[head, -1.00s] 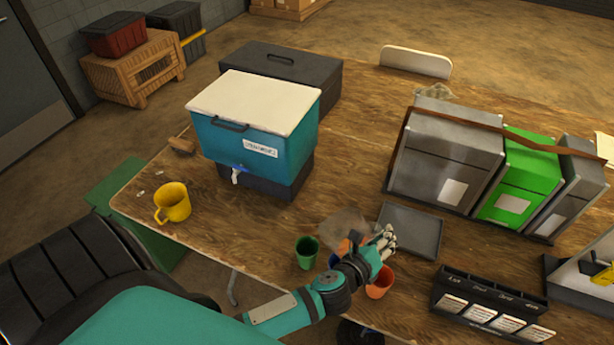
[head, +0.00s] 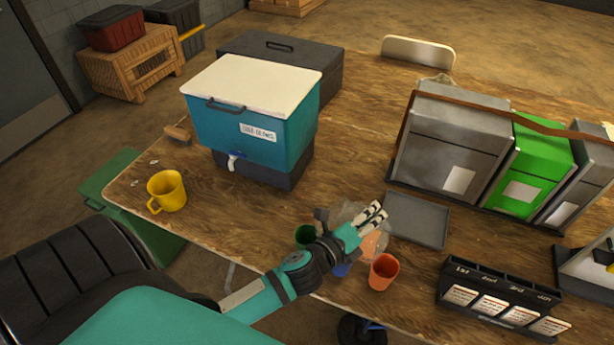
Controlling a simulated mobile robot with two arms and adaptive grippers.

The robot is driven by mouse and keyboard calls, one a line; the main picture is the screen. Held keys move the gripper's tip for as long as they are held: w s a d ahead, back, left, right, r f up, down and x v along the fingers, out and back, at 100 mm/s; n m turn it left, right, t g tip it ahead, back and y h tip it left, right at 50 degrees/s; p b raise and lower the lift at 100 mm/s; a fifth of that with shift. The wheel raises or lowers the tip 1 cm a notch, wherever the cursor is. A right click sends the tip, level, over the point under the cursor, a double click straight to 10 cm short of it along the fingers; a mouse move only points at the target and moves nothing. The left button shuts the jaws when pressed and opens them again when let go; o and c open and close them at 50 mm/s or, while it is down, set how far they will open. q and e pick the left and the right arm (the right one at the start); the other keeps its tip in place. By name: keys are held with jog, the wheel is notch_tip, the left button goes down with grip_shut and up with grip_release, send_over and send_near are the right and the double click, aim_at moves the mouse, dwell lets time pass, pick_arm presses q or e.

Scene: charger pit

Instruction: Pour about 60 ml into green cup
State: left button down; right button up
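The green cup (head: 304,235) stands on the table, partly covered by my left arm. My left gripper (head: 376,213) reaches over the table past the cup, toward the grey tray. Its two pale-tipped fingers show a gap with nothing seen between them. An orange cup (head: 384,272) stands in front of it, apart from the fingers. A blue object (head: 341,269), mostly hidden, is under my forearm. A yellow mug (head: 167,191) stands at the table's left. The teal cooler (head: 255,125) has a white lid and a front tap (head: 233,160). My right gripper is not in view.
A grey tray (head: 417,220) lies right of my gripper. Strapped grey and green boxes (head: 528,172) stand behind it. A black labelled rack (head: 500,300) is at the front right. A crinkled, pale patch (head: 348,211) lies by the hand. Table between mug and green cup is clear.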

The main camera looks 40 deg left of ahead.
pick_arm(q)
jog(key=shift+s+a+r+n+t+b, duration=0.1)
jog(key=shift+s+a+n+t+b, duration=0.1)
jog(key=shift+a+n+t+b, duration=0.25)
jog(key=shift+a+r+n, duration=0.1)
jog(key=shift+a+n, duration=0.25)
jog(key=shift+a, duration=0.15)
dwell(2.0)
